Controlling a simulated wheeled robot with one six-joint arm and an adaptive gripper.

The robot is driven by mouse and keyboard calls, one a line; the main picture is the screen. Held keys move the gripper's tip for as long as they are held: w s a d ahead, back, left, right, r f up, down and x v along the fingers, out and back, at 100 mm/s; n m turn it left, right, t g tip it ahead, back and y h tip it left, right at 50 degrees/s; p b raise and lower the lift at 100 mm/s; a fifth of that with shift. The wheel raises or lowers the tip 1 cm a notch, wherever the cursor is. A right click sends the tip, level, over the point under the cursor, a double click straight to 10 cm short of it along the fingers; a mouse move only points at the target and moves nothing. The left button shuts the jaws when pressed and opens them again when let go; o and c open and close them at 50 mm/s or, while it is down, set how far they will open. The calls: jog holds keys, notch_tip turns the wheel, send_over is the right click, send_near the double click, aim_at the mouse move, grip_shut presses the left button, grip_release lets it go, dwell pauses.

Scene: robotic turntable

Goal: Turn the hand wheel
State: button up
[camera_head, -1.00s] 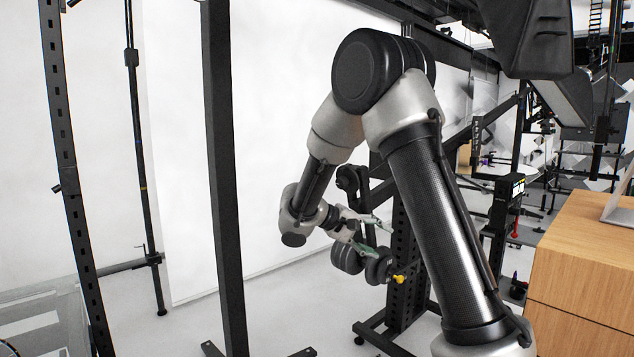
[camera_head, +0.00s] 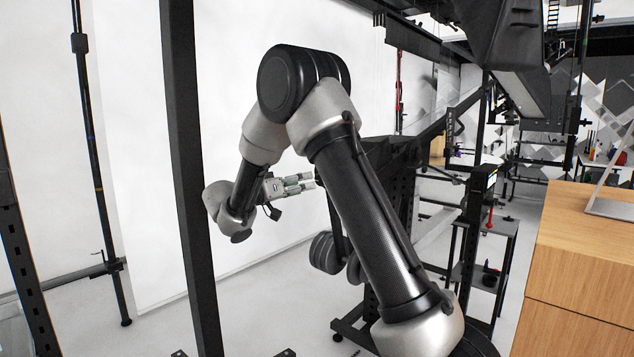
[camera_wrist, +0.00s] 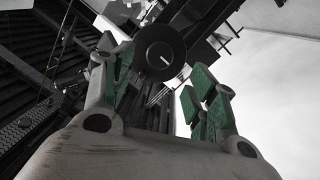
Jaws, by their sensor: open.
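My gripper (camera_head: 306,181) is open and empty at the end of my bent arm, its fingers pointing right toward the black rack. In the wrist view my gripper (camera_wrist: 160,80) shows its green finger pads spread apart. A round black disc (camera_wrist: 160,53) with a short white mark appears beyond and between the fingertips; it may be the hand wheel, but I cannot tell for sure. I see no contact between the fingers and it. In the head view no hand wheel can be made out; my arm hides part of the rack.
A black upright post (camera_head: 186,190) stands left of my arm. Dark round weights (camera_head: 325,253) sit low by the rack. A wooden cabinet (camera_head: 583,240) stands at the right. Pale floor lies open between the post and the rack.

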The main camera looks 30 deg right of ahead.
jog(key=x, duration=0.7)
jog(key=shift+d, duration=0.3)
jog(key=shift+c, duration=0.2)
jog(key=c, duration=1)
